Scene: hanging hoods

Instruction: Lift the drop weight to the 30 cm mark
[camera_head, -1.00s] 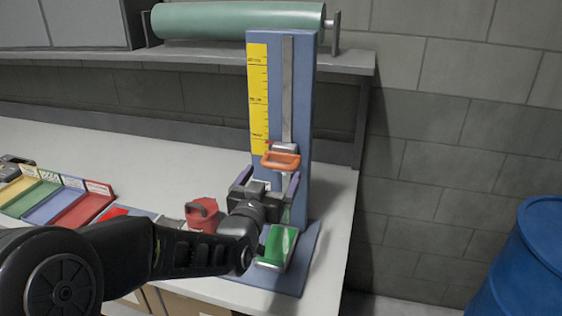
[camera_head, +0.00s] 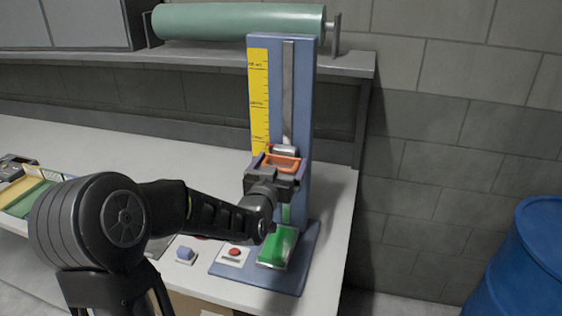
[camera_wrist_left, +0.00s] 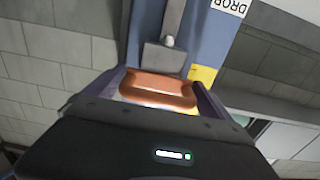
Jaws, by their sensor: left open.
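The drop-weight tester is a tall blue column (camera_head: 303,100) with a grey rail and a yellow scale (camera_head: 259,90) on its face. The drop weight shows as a grey block (camera_wrist_left: 165,58) on the rail, with an orange handle (camera_head: 283,163) low beside the scale's bottom end. My left gripper (camera_head: 277,162) is open, its purple fingers on either side of the handle. In the left wrist view, the handle (camera_wrist_left: 158,92) lies crosswise between the spread fingers, with a gap showing at least at the right. My right gripper is out of view.
The tester's blue base carries a green panel (camera_head: 277,247) and a red button (camera_head: 235,253). A small blue knob (camera_head: 185,255) sits left of it. Coloured bins (camera_head: 28,195) stand at the left. A shelf with a green roll (camera_head: 235,20) is behind; a blue barrel (camera_head: 530,255) stands right.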

